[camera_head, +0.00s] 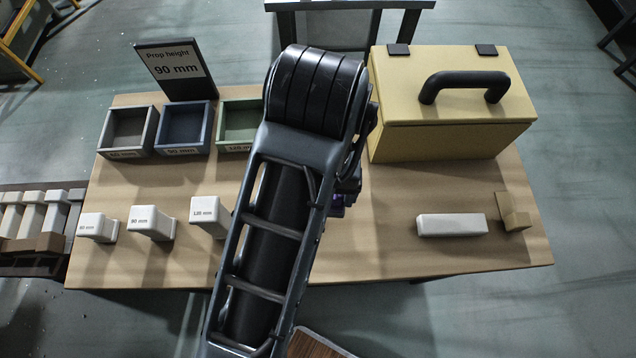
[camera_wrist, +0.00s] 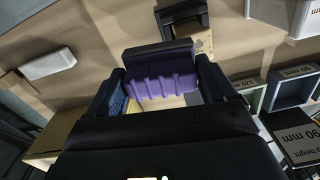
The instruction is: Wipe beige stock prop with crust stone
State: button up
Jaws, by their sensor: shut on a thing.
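A pale off-white bar (camera_head: 452,225), apparently the beige stock prop, lies at the table's right; it also shows at the left of the wrist view (camera_wrist: 48,63). My gripper (camera_wrist: 160,88) is shut on a purple ridged grip with a dark grey slab, apparently the crust stone (camera_wrist: 160,84). The bar is apart from the stone, off to its side.
A tan angled block (camera_head: 513,212) stands beside the bar. A yellow box (camera_head: 450,140) with a black handle is behind it. Grey, blue and green bins (camera_head: 185,150), a "90 mm" sign (camera_head: 176,69) and labelled white props (camera_head: 152,223) are left. A dark frame (camera_wrist: 183,14) stands beyond the stone.

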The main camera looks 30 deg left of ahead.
jog(key=shift+s+a, duration=0.45)
jog(key=shift+a, duration=0.25)
jog(key=shift+s+a, duration=0.4)
jog(key=shift+a, duration=0.25)
jog(key=shift+s+a, duration=0.45)
jog(key=shift+a, duration=0.25)
jog(key=shift+a, duration=0.1)
jog(key=s+a, duration=0.1)
jog(key=s+a+b, duration=0.1)
jog(key=a, duration=0.1)
jog(key=shift+s+a, duration=0.2)
jog(key=shift+a, duration=0.1)
jog(key=shift+w+d, duration=0.1)
